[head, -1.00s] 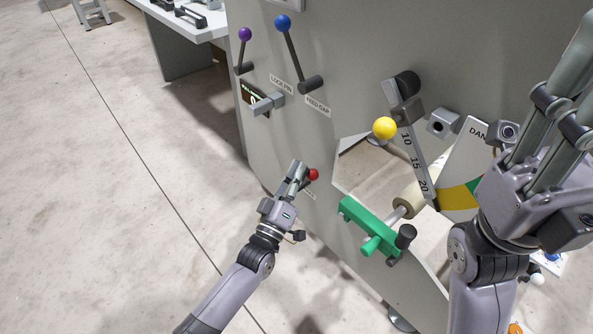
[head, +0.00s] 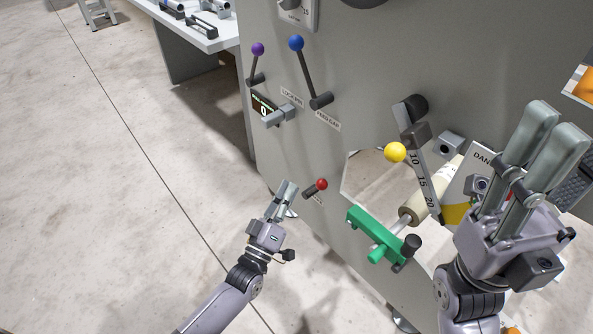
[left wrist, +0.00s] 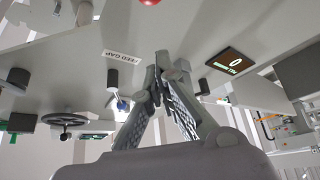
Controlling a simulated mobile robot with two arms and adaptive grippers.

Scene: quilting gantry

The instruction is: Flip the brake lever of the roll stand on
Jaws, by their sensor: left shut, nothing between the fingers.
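A short lever with a red knob (head: 321,184) sits low on the grey machine panel, with a small label below it, too small to read. Its dark stem runs down-left from the knob. My left gripper (head: 286,186) is shut and empty, just left of this lever with a visible gap. In the left wrist view, its closed fingertips (left wrist: 162,62) point up at the panel, and the red knob (left wrist: 149,2) is cut by the top edge. My right gripper (head: 555,122) is at the right, fingers pointing up; its finger gap is unclear.
Above are a purple-knob lever (head: 257,49), a blue-knob lever (head: 296,43) and a small display (head: 263,106). To the right are a yellow-knob lever (head: 395,152), a green crank (head: 376,233) and a roll (head: 416,205). Open floor lies left.

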